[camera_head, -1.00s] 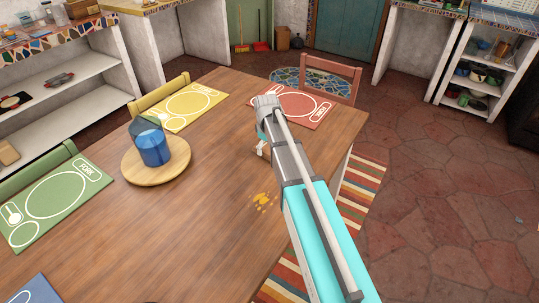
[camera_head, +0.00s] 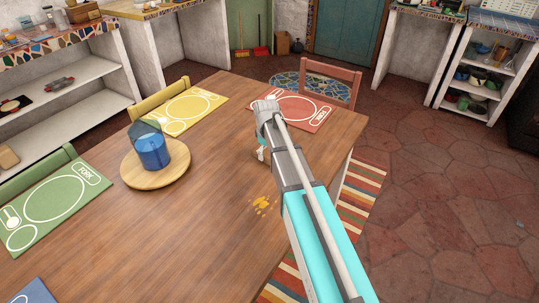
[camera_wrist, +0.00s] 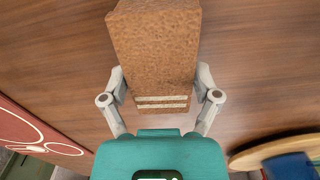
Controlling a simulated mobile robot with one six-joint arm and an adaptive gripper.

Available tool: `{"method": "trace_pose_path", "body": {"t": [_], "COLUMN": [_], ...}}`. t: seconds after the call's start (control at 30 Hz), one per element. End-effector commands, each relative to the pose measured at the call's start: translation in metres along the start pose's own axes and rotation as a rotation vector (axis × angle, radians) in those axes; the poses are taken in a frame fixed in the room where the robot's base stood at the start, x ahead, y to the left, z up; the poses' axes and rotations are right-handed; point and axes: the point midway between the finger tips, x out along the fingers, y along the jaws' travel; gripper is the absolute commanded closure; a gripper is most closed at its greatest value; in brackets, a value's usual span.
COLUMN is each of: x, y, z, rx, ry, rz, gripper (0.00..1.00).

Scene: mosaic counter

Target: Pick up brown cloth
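The brown cloth (camera_wrist: 155,50) shows large in the wrist view. It is a folded, block-like shape with pale stripes near its lower end. My gripper (camera_wrist: 161,80) has one finger on each side of the cloth, spread wide. The fingertips sit very close to its sides; whether they touch it is unclear. In the head view my gripper (camera_head: 262,152) is low over the wooden table, partly behind my arm. The cloth is hidden there.
The table (camera_head: 120,240) holds a blue cup (camera_head: 152,152) on a round wooden board (camera_head: 172,175), left of my gripper. Red (camera_head: 297,108), yellow (camera_head: 190,112) and green (camera_head: 55,200) placemats lie around. A yellow stain (camera_head: 262,205) lies near my arm. A red chair (camera_head: 331,72) stands behind.

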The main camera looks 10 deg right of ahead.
Motion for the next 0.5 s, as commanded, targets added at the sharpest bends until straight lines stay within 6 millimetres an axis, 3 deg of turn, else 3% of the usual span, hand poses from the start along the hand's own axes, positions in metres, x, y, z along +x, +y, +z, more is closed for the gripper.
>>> {"method": "trace_pose_path", "body": {"t": [0.03,0.13,0.5], "x": [0.0001,0.0001,-0.0021], "y": [0.0,0.0,0.0001], "z": [0.0,0.0,0.0001], "rx": [0.0,0.0,0.0], "ry": [0.0,0.0,0.0], "rz": [0.0,0.0,0.0], "gripper": [0.52,0.68,0.68]}}
